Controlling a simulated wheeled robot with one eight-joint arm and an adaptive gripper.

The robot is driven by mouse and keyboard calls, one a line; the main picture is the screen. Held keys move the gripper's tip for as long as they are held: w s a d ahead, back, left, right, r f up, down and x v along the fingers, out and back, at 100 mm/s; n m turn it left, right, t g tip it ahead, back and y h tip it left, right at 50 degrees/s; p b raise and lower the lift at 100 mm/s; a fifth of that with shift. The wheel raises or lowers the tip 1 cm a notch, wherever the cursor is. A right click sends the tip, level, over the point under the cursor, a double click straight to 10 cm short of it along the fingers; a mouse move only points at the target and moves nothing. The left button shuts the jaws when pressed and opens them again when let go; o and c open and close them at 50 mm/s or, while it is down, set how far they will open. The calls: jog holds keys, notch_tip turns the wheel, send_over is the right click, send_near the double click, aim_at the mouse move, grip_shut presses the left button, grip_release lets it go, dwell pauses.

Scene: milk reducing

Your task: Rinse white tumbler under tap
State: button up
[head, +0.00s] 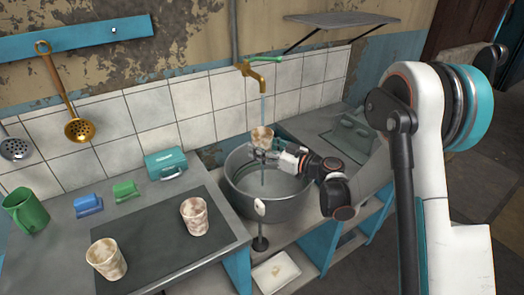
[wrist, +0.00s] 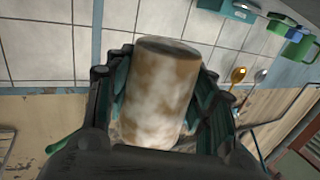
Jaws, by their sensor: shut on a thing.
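My gripper (head: 272,155) is shut on a white tumbler (head: 262,137) with brown stains and holds it above the metal basin (head: 240,190). The brass tap (head: 258,67) with a green handle is on the tiled wall directly above it. A thin stream of water (head: 263,108) runs from the spout down to the tumbler. In the wrist view the tumbler (wrist: 157,95) lies between both fingers, its surface still blotched brown and white; its inside cannot be seen. Two similar stained tumblers stand on the dark mat, one near the front (head: 107,259) and one farther right (head: 194,216).
A green mug (head: 26,211), a blue block (head: 88,205), a green block (head: 125,191) and a teal box (head: 166,164) stand on the left counter. A wall shelf (head: 342,19) hangs right of the tap. Ladles (head: 79,129) hang at left. The right counter (head: 335,130) is mostly clear.

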jog(key=w+f, duration=0.2)
jog(key=w, duration=0.7)
jog(key=shift+w, duration=0.15)
jog(key=shift+d+r, duration=0.1)
dwell(0.4)
jog(key=shift+d, duration=0.15)
jog(key=shift+d, duration=0.45)
jog(key=shift+s+a, duration=0.1)
jog(key=shift+s, duration=3.9)
